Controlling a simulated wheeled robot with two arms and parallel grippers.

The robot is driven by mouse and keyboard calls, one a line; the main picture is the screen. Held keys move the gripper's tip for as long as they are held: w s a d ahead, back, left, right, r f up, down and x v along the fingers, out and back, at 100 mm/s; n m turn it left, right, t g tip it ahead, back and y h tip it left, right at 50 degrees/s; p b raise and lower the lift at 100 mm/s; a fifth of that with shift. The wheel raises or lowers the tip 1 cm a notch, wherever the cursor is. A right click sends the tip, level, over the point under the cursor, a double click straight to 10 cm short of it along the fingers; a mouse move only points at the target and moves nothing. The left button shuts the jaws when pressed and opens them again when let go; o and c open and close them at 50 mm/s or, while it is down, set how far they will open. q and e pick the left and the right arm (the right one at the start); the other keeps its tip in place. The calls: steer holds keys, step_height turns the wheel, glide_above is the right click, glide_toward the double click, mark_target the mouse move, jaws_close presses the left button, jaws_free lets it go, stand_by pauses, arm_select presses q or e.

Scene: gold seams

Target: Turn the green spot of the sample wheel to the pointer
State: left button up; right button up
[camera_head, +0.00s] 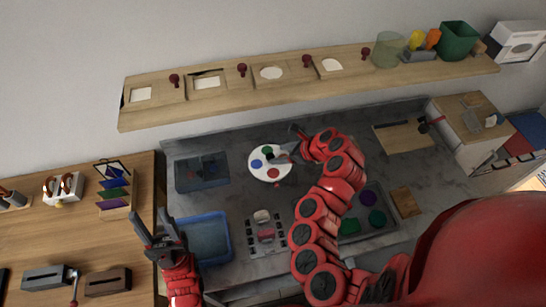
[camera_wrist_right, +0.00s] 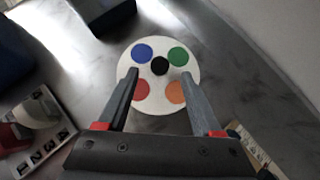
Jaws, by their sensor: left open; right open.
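The sample wheel (camera_head: 259,173) is a white disc on the grey worktop with a black centre knob. In the right wrist view the wheel (camera_wrist_right: 159,108) shows a blue spot (camera_wrist_right: 142,54) at upper left, the green spot (camera_wrist_right: 177,56) at upper right, a red spot (camera_wrist_right: 141,91) and an orange spot (camera_wrist_right: 176,92). My right gripper (camera_wrist_right: 159,74) is open, its fingers apart on either side of the black knob (camera_wrist_right: 159,66) in this view; contact cannot be told. I cannot make out the pointer.
A blue tray (camera_head: 229,238) and a dark bin (camera_head: 203,188) lie left of the wheel. A rack with cups (camera_head: 252,236) is in front. A grey tray with coloured discs (camera_head: 383,234) is right of my right arm. A wooden shelf (camera_head: 300,92) runs behind.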

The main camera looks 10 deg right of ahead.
mark_target(271, 156)
steer(key=shift+p+x, duration=0.45)
steer(key=shift+x, duration=1.8)
jaws_close()
